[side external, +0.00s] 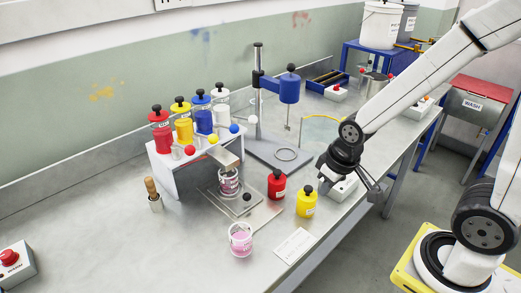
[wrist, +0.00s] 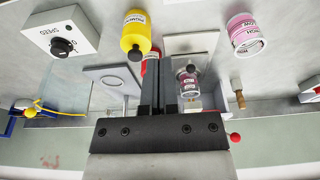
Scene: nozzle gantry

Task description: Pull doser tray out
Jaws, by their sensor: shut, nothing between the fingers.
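The doser tray (side external: 262,217) is a flat metal plate with a black knob (side external: 247,197), under the dosing rack (side external: 185,165). A clear labelled cup (side external: 229,182) stands at its inner end, below the spout. In the wrist view the tray (wrist: 192,42) lies beyond my fingers and to their right, and the cup (wrist: 188,84) is just right of them. My gripper (wrist: 158,56) is shut and empty, apart from the tray.
A red bottle (side external: 277,184) and a yellow bottle (side external: 306,203) stand right of the tray. A cup of pink liquid (side external: 240,239) and a white label plate (side external: 295,246) lie in front. The speed box (side external: 343,188) is beside my wrist. A mixer stand (side external: 289,90) is behind.

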